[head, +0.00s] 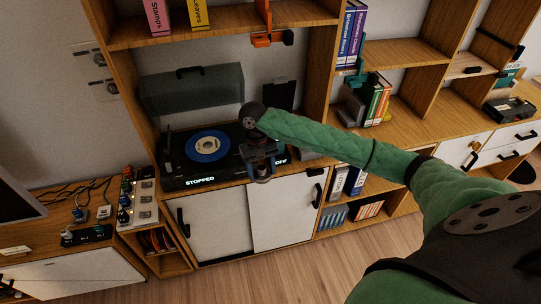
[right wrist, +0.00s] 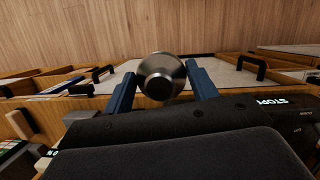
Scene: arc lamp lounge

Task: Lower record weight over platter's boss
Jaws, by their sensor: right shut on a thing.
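The turntable (head: 176,180) sits on the cabinet top, with "STOPPED" and "OFF" lit on its front. A blue disc with a pale centre (head: 208,146) lies flat on the platter. The boss itself is too small to make out. My right gripper (head: 262,170) is at the turntable's front right corner, to the right of the disc. It is shut on the record weight (right wrist: 162,78), a round silver metal piece between two blue fingers in the right wrist view. The weight is not over the disc's centre. My left gripper is not in view.
A clear lid (head: 190,90) stands behind the turntable. A shelf (head: 225,22) with books runs above. Sliding white doors (head: 285,212) are below. A switch panel (head: 140,205) stands left of the turntable. The space above the disc looks free.

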